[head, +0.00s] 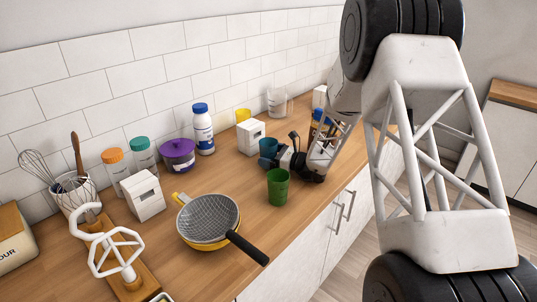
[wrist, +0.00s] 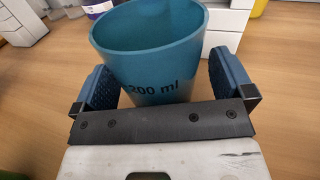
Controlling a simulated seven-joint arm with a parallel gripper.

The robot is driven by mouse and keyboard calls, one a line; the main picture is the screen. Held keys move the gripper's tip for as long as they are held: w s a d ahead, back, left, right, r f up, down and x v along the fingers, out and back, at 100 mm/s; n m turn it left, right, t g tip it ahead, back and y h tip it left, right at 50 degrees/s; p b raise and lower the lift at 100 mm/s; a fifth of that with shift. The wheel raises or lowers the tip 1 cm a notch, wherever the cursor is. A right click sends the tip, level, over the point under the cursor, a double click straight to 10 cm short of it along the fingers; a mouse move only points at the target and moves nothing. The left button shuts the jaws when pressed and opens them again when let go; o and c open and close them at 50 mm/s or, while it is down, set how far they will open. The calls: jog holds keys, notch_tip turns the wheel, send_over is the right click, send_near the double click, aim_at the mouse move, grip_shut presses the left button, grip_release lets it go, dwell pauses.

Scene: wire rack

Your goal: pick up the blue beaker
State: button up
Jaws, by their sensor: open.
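The blue beaker (wrist: 150,55), a teal-blue cup marked "200 ml", stands upright on the wooden counter. In the wrist view my gripper (wrist: 165,82) is open, with one blue padded finger to the left of the beaker and one to the right. The beaker is between the fingers, and a gap shows on the right side; contact on the left is hard to tell. The beaker's lower part is hidden behind the gripper's dark front plate. In the head view the beaker (head: 267,147) is small and partly hidden by my gripper (head: 280,156).
A green cup (head: 278,187) stands close in front of my gripper. A white box (head: 251,137) and a yellow cup (head: 243,115) stand behind the beaker. A pan with a mesh strainer (head: 208,218), a purple pot (head: 178,155) and a white bottle (head: 203,133) are to the left.

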aim_at(270, 142)
jog(key=c, duration=1)
jog(key=shift+r, duration=0.35)
jog(key=shift+r, duration=4.55)
jog(key=shift+r, duration=0.1)
